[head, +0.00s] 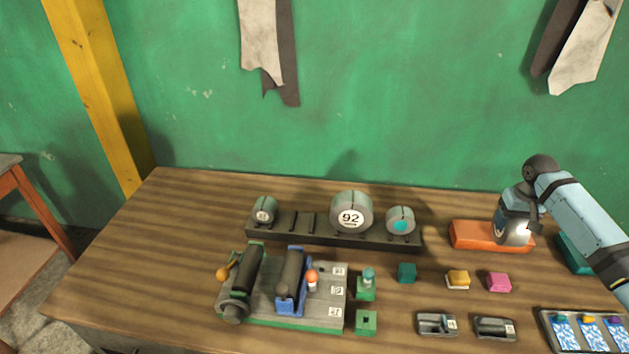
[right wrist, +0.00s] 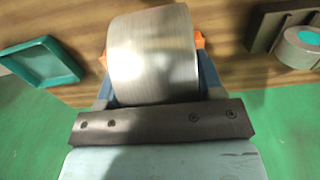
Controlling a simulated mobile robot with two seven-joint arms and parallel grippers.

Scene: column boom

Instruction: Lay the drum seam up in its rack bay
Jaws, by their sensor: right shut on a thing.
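My right gripper (head: 516,222) is shut on a grey metal drum (head: 513,236), which also shows large between the fingers in the right wrist view (right wrist: 152,55). The drum is at the orange tray (head: 470,236); I cannot tell whether it still touches it. No seam can be made out on this drum. The dark rack (head: 300,232) stands to the left. It holds a small drum (head: 265,208) at its left end, a large drum marked 92 (head: 351,211) and a teal-faced drum (head: 400,220) at its right end. Bays between the left drum and 92 are empty. My left gripper is out of view.
A fixture board (head: 325,300) with two dark rollers stands at the front left. Small teal (head: 407,272), yellow (head: 458,279) and pink (head: 499,282) blocks lie in front of the rack and tray. A teal tray (head: 575,254) is right of the orange one.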

